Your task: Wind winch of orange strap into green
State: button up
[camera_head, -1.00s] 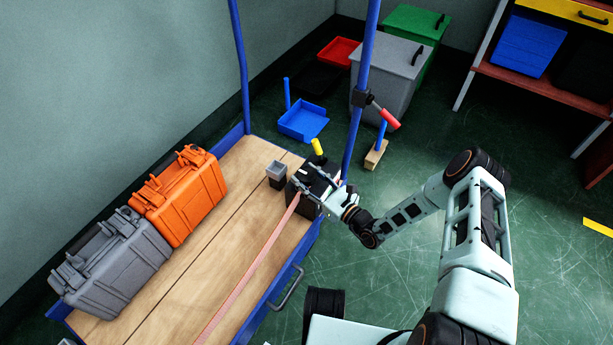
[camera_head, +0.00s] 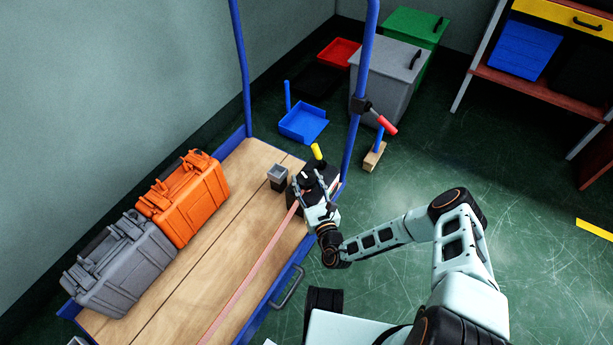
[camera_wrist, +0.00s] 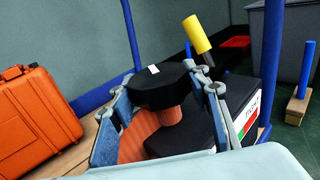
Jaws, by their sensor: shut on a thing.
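The winch (camera_head: 331,176) is a dark box at the far right corner of the wooden cart bed, with a black round head (camera_wrist: 158,92) bearing a white mark. A yellow handle (camera_wrist: 196,34) stands up behind the head. Below the head is an orange spool (camera_wrist: 172,116). The orange strap (camera_head: 250,275) runs flat from the winch towards the near end of the cart. A label (camera_wrist: 249,118) in white, red and green is on the box's right side; its indicator position is unclear. My gripper (camera_wrist: 168,88) is shut on the winch head, one finger on each side.
An orange case (camera_head: 185,200) and a grey case (camera_head: 120,262) stand on the cart's left side. Blue posts (camera_head: 358,130) rise at the far end, one with a red-handled clamp (camera_head: 386,124).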

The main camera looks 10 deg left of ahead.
aim_at(307, 178)
jog(key=m+h, duration=0.1)
jog(key=t+h+b, duration=0.1)
jog(key=shift+s+a+f+m+h, duration=0.1)
jog(key=shift+f+m+h, duration=0.2)
jog(key=shift+m, duration=0.1)
jog(key=m+t+h+b, duration=0.1)
jog(key=h+b, duration=0.1)
jog(key=shift+m+h, duration=0.3)
jog(key=shift+m, duration=0.1)
jog(key=shift+r+m+h+b, duration=0.15)
jog(key=shift+m+h+b, duration=0.25)
jog(key=shift+m+h, duration=0.6)
jog(key=shift+r+m+h+b, duration=0.15)
jog(key=shift+m+h+b, duration=0.3)
jog(key=shift+h, duration=1.05)
jog(key=o, duration=1.2)
jog(key=shift+r, duration=0.15)
notch_tip(307, 178, up, 10)
jog(key=shift+f, duration=0.1)
